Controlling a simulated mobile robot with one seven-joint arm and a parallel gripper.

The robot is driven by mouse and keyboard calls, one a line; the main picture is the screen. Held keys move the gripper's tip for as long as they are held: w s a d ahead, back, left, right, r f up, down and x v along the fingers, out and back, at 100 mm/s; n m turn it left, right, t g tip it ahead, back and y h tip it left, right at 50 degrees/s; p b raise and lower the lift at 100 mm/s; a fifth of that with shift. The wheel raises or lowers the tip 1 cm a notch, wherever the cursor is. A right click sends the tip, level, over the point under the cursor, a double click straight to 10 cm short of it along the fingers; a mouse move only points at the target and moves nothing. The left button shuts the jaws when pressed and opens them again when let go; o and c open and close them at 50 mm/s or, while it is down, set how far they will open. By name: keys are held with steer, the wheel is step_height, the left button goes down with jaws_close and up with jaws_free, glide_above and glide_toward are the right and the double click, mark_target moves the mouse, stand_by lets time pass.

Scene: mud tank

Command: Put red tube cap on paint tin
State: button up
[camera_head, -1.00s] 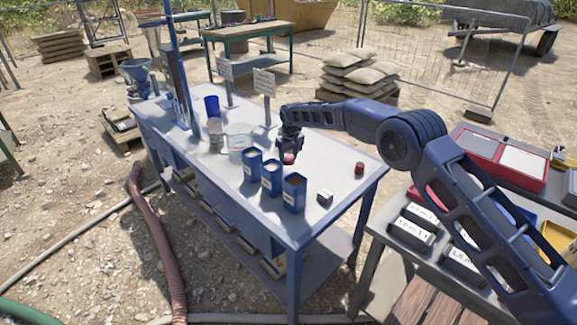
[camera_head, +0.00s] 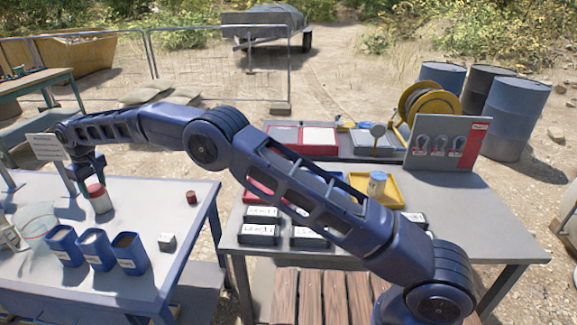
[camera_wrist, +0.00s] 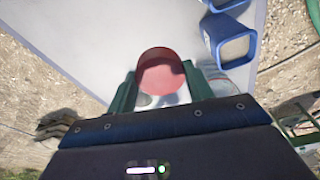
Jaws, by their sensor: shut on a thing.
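My gripper (camera_head: 92,172) is over the left bench, pointing down, its fingers shut on the red tube cap (camera_head: 96,188). In the wrist view the red cap (camera_wrist: 161,72) shows as a round disc between the green fingers of my gripper (camera_wrist: 160,92). A grey-white cylinder (camera_head: 101,204), which looks like the paint tin, stands upright directly under the cap. I cannot tell whether the cap touches its top. In the wrist view something pale shows just below the cap, mostly hidden by the gripper.
Several blue containers (camera_head: 97,250) stand in front of the tin, with a clear beaker (camera_head: 40,226) to its left. A small dark red object (camera_head: 191,197) and a grey block (camera_head: 167,242) are on the right. The bench top (camera_head: 150,205) between is clear. A sign (camera_head: 47,147) stands behind.

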steer(key=w+d+r+m, duration=0.3)
steer(key=w+d+r, duration=0.1)
steer(key=w+d, duration=1.2)
steer(key=w+d+r+m, duration=0.2)
steer(key=w+d+r, duration=0.1)
steer(key=w+d, duration=1.35)
steer(key=w+d+r+m, duration=0.1)
steer(key=w+d, duration=0.3)
steer(key=d, duration=0.5)
steer(key=w+d+r+m+t, duration=0.1)
steer(key=w+d+m, duration=0.15)
steer(key=d, duration=0.55)
steer(key=w+d+r+m, duration=0.1)
steer(key=w+d, duration=0.3)
steer(key=d, duration=0.5)
steer(key=m+h, duration=0.2)
steer(key=m, duration=0.4)
glide_above(379, 174)
steer(key=f, duration=1.9)
steer(key=shift+s+f, duration=0.2)
steer(key=shift+s, duration=0.2)
steer(key=shift+f, duration=0.15)
